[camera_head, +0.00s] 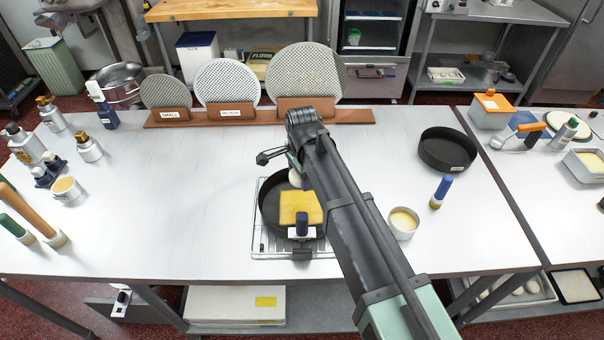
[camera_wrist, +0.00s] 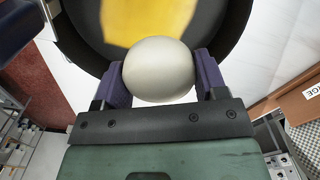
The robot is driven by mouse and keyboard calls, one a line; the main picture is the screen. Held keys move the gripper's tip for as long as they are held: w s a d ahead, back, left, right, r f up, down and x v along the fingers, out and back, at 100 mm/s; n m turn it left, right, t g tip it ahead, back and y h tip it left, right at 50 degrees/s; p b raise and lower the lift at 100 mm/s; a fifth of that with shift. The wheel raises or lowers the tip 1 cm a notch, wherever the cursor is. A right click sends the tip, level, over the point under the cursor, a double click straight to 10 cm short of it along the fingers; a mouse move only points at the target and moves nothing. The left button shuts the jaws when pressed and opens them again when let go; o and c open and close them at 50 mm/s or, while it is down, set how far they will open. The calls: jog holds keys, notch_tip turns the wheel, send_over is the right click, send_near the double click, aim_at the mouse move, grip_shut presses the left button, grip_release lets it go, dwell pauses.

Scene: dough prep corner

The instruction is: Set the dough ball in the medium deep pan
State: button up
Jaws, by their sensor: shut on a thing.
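A pale dough ball (camera_wrist: 160,70) is held between the purple fingers of my gripper (camera_wrist: 162,78) in the wrist view. The ball overlaps the rim of a dark pan (camera_wrist: 238,25); its height above the pan is hard to judge. In the head view this deep dark pan (camera_head: 268,212) sits on a wire rack, and my gripper (camera_head: 295,176) is at its far side, partly hidden by my arm. A yellow flat piece (camera_head: 296,207) lies in or over the pan. Another dark deep pan (camera_head: 447,152) with a small unreadable label stands at the right.
A wire rack (camera_head: 265,245) lies beneath. Labelled perforated discs (camera_head: 228,82) line the back. The table's left middle is clear.

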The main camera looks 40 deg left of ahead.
aim_at(302, 201)
jog(key=shift+f, duration=0.1)
jog(key=shift+f+b, duration=1.75)
jog(key=shift+b, duration=0.1)
jog(key=shift+f+b, duration=2.5)
dwell(0.4)
jog(key=o, duration=1)
jog(key=shift+r, duration=0.1)
notch_tip(302, 201, up, 11)
jog(key=p, duration=1.1)
